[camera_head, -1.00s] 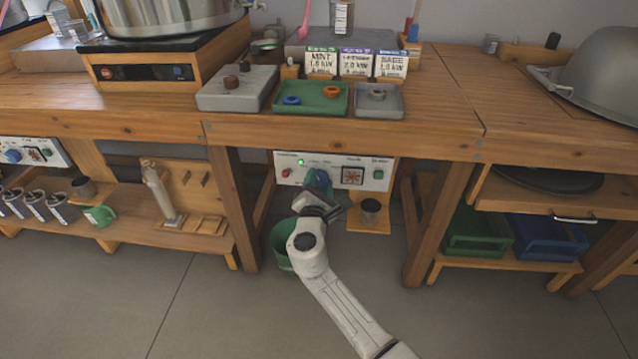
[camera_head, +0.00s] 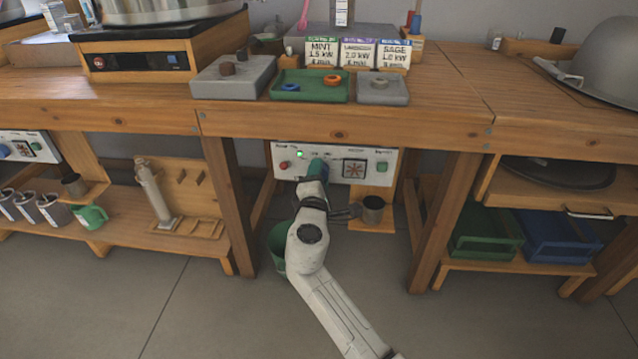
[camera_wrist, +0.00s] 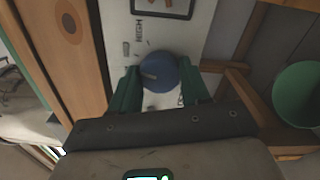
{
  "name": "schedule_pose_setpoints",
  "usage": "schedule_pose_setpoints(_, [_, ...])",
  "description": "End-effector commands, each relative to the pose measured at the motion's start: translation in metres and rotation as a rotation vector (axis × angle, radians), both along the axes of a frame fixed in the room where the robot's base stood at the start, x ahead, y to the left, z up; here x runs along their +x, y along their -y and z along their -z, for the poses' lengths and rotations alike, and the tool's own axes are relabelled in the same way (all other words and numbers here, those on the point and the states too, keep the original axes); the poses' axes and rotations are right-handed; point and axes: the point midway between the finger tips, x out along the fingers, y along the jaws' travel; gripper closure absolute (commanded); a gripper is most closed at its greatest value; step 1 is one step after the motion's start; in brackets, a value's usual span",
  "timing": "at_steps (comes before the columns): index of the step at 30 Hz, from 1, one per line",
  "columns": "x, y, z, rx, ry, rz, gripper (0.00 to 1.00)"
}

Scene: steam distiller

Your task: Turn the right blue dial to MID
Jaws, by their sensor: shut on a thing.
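The right blue dial (camera_wrist: 160,72) is a round knob on a white control panel (camera_head: 281,153) under the bench. In the wrist view a pale mark on it points left, and the printed word HIGH lies near it. My gripper (camera_wrist: 158,74) is shut on this dial, one green finger on each side. In the head view my gripper (camera_head: 317,170) reaches the panel and mostly hides the dial, so its setting cannot be read there. A second blue dial (camera_head: 4,151) is on another panel at the far left.
The panel also has a red button (camera_head: 283,165), a lit green lamp (camera_head: 300,154), a dark-framed window (camera_head: 354,169) and a green button (camera_head: 381,167). A metal cup (camera_head: 373,209) stands right of my arm, a green bucket (camera_head: 278,248) left of it. Bench legs flank the space.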

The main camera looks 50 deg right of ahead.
Motion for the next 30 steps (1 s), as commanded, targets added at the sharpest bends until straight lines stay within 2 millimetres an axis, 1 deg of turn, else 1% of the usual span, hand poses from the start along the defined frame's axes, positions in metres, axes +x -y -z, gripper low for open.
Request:
schedule_pose_setpoints(1, [-0.0005,-0.0004,0.0037,0.015,0.016,0.001,0.84])
schedule_pose_setpoints(9, [-0.0005,-0.0001,0.0026,0.059,0.072,0.001,0.84])
schedule_pose_setpoints(22, [-0.0008,0.0001,0.0021,0.066,0.078,0.002,0.84])
schedule_pose_setpoints(23, [-0.0007,0.0001,0.0021,0.066,0.078,0.002,0.53])
schedule_pose_setpoints(30, [-0.0005,0.0001,0.0011,0.064,0.079,0.0,0.3])
